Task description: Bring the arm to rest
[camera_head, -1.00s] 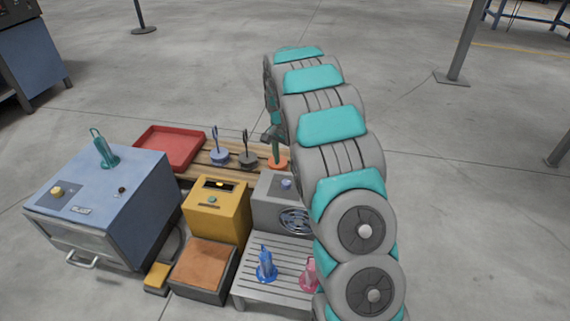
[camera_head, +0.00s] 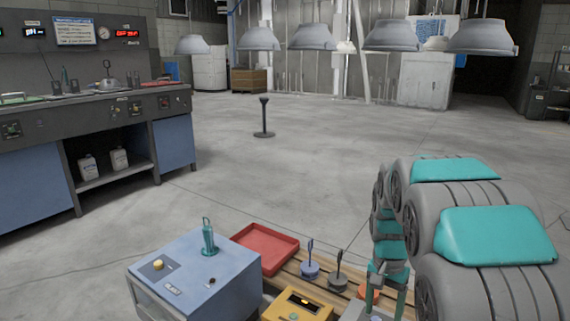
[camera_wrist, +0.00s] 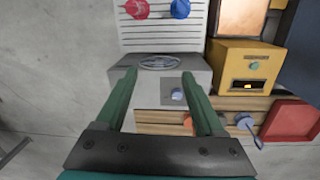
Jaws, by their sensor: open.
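My gripper (camera_head: 386,298) hangs from my arm at the lower right of the head view, with its two green fingers pointing down. In the wrist view my gripper (camera_wrist: 160,76) has its fingers wide apart, with nothing between them. Beyond the fingers lies a grey box (camera_wrist: 148,92) with a round grille and a blue knob (camera_wrist: 177,95). An orange-based piece (camera_wrist: 187,119) shows near the right finger. In the head view that orange piece (camera_head: 366,291) is partly hidden behind a finger.
A blue cabinet (camera_head: 190,270), red tray (camera_head: 265,247) and yellow box (camera_head: 297,307) stand left of my gripper. Dark and blue stands (camera_head: 310,269) sit on wooden slats. Several grey hoods (camera_head: 312,36) hang at the back.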

